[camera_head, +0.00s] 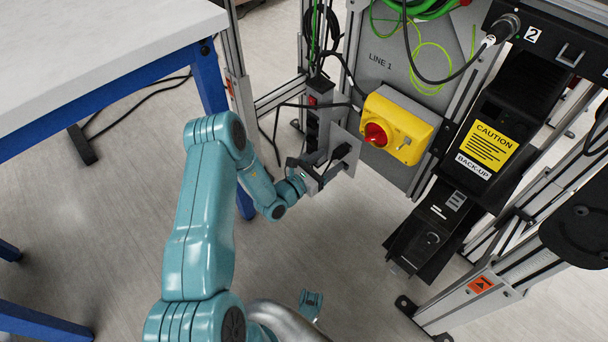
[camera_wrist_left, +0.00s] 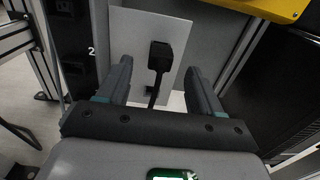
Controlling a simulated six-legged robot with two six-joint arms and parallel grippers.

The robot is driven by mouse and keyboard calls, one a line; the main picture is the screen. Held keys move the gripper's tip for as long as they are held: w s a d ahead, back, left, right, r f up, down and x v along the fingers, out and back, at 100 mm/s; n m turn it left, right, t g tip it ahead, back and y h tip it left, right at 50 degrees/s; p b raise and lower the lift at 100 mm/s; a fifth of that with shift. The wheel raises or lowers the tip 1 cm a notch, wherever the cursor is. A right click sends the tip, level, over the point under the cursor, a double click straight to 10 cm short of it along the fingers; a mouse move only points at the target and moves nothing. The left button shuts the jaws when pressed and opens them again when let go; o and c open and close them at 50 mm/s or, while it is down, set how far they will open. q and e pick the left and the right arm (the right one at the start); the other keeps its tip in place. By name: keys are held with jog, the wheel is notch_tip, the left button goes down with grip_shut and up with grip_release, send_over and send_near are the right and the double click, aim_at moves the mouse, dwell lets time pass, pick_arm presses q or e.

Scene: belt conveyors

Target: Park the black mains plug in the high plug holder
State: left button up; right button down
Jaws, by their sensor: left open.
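The black mains plug (camera_head: 341,152) sits against a pale grey plate (camera_head: 351,167) beside the power strip. In the left wrist view the plug (camera_wrist_left: 160,54) is at the upper middle of the plate (camera_wrist_left: 122,32), with its black cord hanging down. A small dark fitting (camera_wrist_left: 152,96) shows lower on the plate, partly behind the cord. I cannot tell which holder position the plug is in. My left gripper (camera_head: 320,172) is open in front of the plate. In the left wrist view its fingers (camera_wrist_left: 160,76) stand either side of the plug and cord, with gaps on both sides.
A black power strip (camera_head: 312,130) with a red switch stands left of the plate. A yellow box with a red knob (camera_head: 390,128) is close on the right. A white table with blue legs (camera_head: 208,80) stands at the left. Loose cables hang behind.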

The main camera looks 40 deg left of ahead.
pick_arm(q)
jog(key=s+a+p, duration=0.1)
jog(key=s+p, duration=0.1)
jog(key=s, duration=1)
jog(key=shift+p, duration=0.35)
